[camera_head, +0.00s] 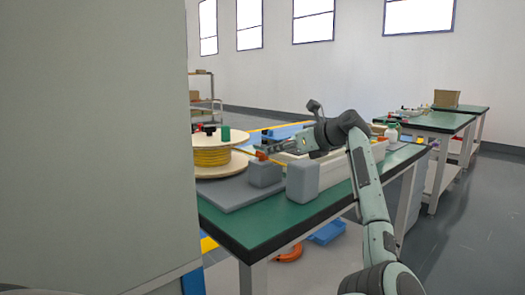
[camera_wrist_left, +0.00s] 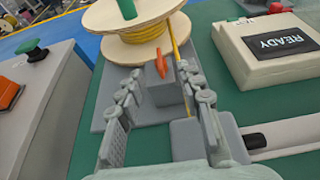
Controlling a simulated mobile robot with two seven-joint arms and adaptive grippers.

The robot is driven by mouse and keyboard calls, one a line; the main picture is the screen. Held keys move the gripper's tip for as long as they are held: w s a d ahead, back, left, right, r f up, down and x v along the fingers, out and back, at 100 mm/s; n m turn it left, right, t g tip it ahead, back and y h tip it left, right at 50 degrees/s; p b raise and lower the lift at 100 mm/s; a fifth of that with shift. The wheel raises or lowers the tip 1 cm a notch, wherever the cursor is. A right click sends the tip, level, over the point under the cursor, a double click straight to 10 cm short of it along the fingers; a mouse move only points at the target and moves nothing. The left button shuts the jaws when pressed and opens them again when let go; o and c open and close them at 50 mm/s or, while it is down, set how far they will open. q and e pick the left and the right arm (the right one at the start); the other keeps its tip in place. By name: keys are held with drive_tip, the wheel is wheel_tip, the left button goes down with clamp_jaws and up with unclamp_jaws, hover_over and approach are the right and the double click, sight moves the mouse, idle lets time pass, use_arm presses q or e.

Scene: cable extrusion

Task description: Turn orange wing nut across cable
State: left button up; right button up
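The orange wing nut (camera_wrist_left: 161,62) stands upright on a grey block (camera_wrist_left: 164,93) in the left wrist view. It is a small orange patch in the head view (camera_head: 261,155). The yellow cable (camera_wrist_left: 175,42) runs from the spool (camera_wrist_left: 150,30) past the right side of the wing nut. My left gripper (camera_wrist_left: 160,74) is open, its fingers spread to either side of the block and wing nut, with nothing held. In the head view my left gripper (camera_head: 270,148) is beside the wing nut; contact cannot be told. My right gripper is not in view.
A second grey block (camera_head: 303,181) stands on the green table (camera_head: 265,225). A box with a READY display (camera_wrist_left: 262,60) is right in the wrist view; a grey box with a green button (camera_wrist_left: 32,51) is left. A large grey panel (camera_head: 95,140) blocks the head view's left.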

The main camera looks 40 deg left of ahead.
sight(262, 153)
use_arm(q)
drive_tip(key=x, duration=0.7)
drive_tip(key=shift+a, duration=0.4)
clamp_jaws()
